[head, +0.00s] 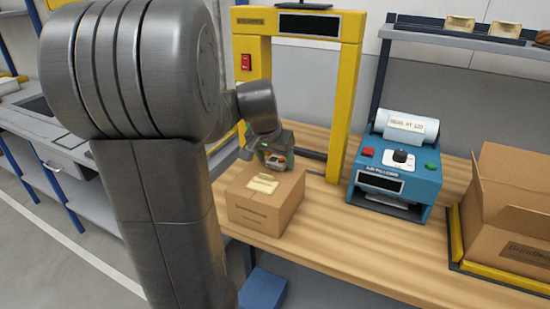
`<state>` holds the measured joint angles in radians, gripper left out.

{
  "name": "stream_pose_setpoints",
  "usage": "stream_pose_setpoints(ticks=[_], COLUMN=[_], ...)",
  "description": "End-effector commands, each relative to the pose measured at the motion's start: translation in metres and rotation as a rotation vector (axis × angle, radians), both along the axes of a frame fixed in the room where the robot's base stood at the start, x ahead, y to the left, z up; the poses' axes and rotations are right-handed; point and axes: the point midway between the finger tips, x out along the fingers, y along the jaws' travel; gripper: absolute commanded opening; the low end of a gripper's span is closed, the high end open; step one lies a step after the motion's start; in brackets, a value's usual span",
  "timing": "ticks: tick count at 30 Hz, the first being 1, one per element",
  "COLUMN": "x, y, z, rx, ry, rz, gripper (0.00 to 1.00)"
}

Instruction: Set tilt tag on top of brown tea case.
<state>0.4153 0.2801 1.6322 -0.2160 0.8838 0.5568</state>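A closed brown cardboard box (262,215), which appears to be the brown tea case, sits on the wooden bench. A flat cream patch (263,184) lies on its top; I cannot tell whether it is a label, tape or the tilt tag. My gripper (276,164) is just above the back right part of the box's top, pointing down. Small orange and pale bits show at its fingers, too small to identify. Whether the fingers are open or shut is unclear, and so is whether they touch the box. No tilt tag can be made out for certain.
A yellow frame (346,95) stands behind the box. A blue machine (396,165) with a white roll stands to its right. An open carton (510,210) sits in a yellow-edged tray (456,235) at the far right. Bare bench (370,245) lies between them.

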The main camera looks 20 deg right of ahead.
Motion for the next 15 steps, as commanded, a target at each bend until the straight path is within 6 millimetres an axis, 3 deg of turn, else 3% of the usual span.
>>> stream_pose_setpoints(ticks=[8,15], x=[0.000,-0.009], y=[0.000,0.013], z=[0.005,0.044], rx=[0.000,-0.002], ry=[0.000,-0.007], rz=[0.000,0.002], gripper=[0.68,0.68])
